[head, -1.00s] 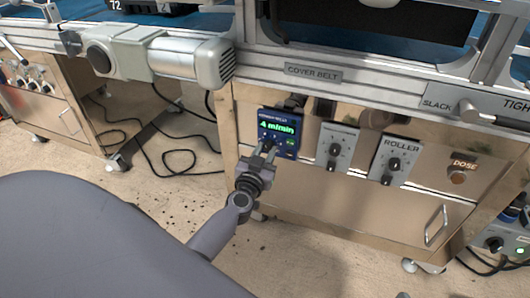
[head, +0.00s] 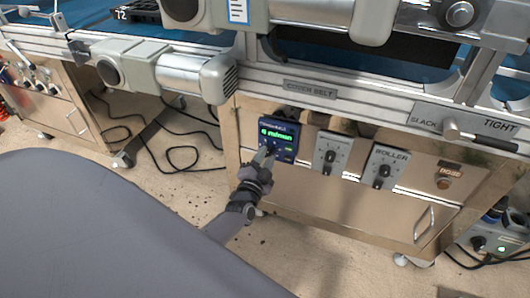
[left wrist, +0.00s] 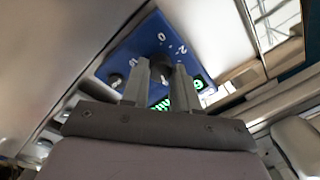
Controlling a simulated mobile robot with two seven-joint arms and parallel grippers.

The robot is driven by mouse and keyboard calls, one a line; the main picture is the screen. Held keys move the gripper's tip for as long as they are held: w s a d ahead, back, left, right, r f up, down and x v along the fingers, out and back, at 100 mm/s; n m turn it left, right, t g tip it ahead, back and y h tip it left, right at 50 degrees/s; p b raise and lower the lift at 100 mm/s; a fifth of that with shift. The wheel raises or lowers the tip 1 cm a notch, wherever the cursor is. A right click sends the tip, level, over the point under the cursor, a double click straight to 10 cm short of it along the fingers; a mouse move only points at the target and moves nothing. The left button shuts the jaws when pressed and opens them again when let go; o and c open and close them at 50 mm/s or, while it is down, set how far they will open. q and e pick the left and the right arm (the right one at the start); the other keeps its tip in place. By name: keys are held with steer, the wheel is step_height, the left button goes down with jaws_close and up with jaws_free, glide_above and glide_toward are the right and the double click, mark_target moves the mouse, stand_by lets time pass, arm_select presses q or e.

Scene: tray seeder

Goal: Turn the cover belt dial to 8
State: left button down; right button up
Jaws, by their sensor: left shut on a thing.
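The blue cover belt panel (head: 279,140) is on the metal cabinet front, below the COVER BELT label (head: 310,90). Its green display (head: 276,135) is blurred and seems to read 6 m/min. My left gripper (head: 264,158) is at the panel's lower part, its fingers shut on the dial. In the left wrist view the two fingers (left wrist: 160,80) stand on either side of the dark dial (left wrist: 161,69). The blue panel (left wrist: 142,43) there shows a 0 and a 2; the dial's pointer is not clear. My right gripper is not in view.
Two grey dial panels sit to the right, one unread (head: 331,153) and one marked ROLLER (head: 384,165). A slack/tight lever (head: 452,130) and a dose button (head: 445,183) are farther right. A motor housing (head: 190,75) juts out at upper left. Cables lie on the floor.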

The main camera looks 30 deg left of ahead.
arm_select(q)
steer(key=m+p, duration=0.1)
steer(key=m, duration=0.4)
steer(key=shift+m+h, duration=0.3)
steer(key=shift+m, duration=0.1)
steer(key=m, duration=0.5)
steer(key=shift+m+t, duration=0.3)
steer(key=shift+m, duration=0.8)
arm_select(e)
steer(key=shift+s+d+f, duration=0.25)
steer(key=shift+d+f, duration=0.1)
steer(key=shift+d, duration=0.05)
arm_select(q)
steer(key=shift+a, duration=0.1)
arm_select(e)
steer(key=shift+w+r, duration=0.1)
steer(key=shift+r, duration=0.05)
arm_select(q)
steer(key=c, duration=0.8)
jaws_free()
steer(key=shift+c, duration=0.2)
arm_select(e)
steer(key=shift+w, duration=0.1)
arm_select(q)
steer(key=shift+s, duration=0.2)
